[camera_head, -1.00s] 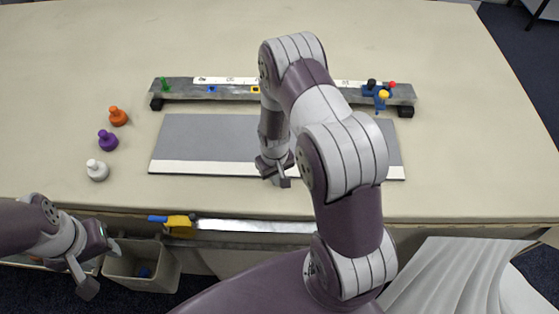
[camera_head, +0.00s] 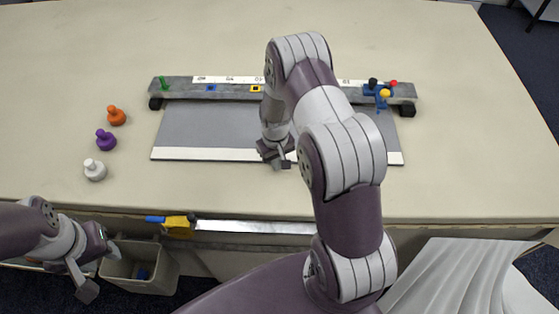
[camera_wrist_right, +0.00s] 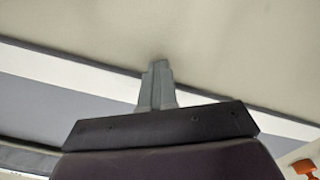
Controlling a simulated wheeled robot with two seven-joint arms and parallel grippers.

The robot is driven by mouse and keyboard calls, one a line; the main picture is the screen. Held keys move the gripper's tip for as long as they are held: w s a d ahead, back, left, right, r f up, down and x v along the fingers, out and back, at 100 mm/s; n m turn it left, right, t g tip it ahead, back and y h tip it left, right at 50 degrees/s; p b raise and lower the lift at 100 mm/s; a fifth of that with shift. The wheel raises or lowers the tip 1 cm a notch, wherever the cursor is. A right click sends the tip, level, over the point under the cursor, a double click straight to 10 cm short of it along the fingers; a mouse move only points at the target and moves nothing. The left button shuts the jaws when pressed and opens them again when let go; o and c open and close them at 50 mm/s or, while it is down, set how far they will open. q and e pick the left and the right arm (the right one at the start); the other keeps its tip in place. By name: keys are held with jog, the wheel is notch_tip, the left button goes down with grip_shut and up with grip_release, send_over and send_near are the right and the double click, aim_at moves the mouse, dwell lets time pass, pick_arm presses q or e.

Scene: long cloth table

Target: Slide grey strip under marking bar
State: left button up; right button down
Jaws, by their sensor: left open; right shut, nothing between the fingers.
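The grey strip (camera_head: 205,127) lies flat on the table with a white band (camera_head: 205,154) along its near edge. Its far edge reaches the marking bar (camera_head: 180,88), a long grey beam on dark end blocks, and seems to pass beneath it. My right gripper (camera_head: 279,163) is shut and empty, fingers down at the strip's near white edge. In the right wrist view the shut fingers (camera_wrist_right: 157,85) stand at that edge; touching or not is unclear. My left gripper (camera_head: 98,270) is open and empty, off the table's front edge at lower left.
Orange (camera_head: 116,116), purple (camera_head: 105,140) and white (camera_head: 94,170) knobs stand left of the strip. A blue-and-yellow clamp piece (camera_head: 381,93) sits at the bar's right end.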

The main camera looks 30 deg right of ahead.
jog(key=shift+w+d+b, duration=0.45)
jog(key=shift+w+d, duration=0.1)
jog(key=shift+w, duration=0.35)
jog(key=shift+w+d+b, duration=0.4)
jog(key=shift+w+d, duration=0.2)
jog(key=shift+w, duration=0.3)
jog(key=shift+w+d+b, duration=0.45)
jog(key=shift+w+d, duration=0.1)
jog(key=shift+w, duration=0.35)
jog(key=r+p, duration=0.1)
jog(key=r, duration=0.1)
jog(key=r+p, duration=0.2)
jog(key=s+r+p, duration=0.1)
jog(key=r+p, duration=0.1)
jog(key=shift+a+r, duration=0.1)
jog(key=shift+a, duration=0.25)
jog(key=shift+s, duration=0.1)
